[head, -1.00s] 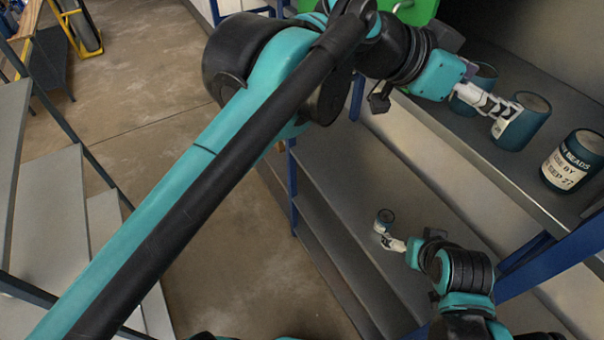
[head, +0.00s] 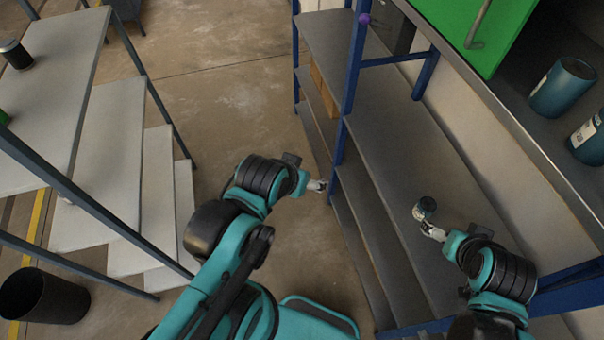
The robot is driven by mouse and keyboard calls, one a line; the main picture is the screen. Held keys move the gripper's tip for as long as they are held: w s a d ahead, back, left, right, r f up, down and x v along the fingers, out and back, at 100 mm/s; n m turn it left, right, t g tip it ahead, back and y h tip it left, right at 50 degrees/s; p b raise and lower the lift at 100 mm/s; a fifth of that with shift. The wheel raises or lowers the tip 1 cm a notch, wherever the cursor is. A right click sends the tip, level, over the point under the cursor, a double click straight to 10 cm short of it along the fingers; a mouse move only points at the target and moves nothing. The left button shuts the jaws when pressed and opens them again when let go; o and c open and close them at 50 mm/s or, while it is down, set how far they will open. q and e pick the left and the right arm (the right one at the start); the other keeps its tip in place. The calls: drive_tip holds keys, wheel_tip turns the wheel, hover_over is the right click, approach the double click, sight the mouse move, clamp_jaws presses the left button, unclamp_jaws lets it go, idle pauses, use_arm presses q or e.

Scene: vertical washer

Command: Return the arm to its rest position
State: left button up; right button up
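My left arm is teal and black and bent low over the floor between the two shelf units. Its gripper (head: 318,186) hangs near the blue shelf post, with no object visible in it; its fingers are too small to read. My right gripper (head: 432,231) is at a small dark can with a pale label (head: 424,209), over the lower grey shelf. The fingers meet the can's near side, but whether they grip it is unclear.
Dark blue cans (head: 562,87) stand on the upper right shelf beside a green box (head: 478,30). The blue post (head: 354,65) is close to my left gripper. Stepped grey shelves (head: 110,165) and a black bin (head: 42,302) are at left. Open floor (head: 235,100) lies between.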

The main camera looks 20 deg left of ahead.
wheel_tip(320, 180, down, 33)
drive_tip(key=b, duration=3.2)
drive_tip(key=shift+r+b, duration=0.15)
drive_tip(key=shift+b, duration=0.25)
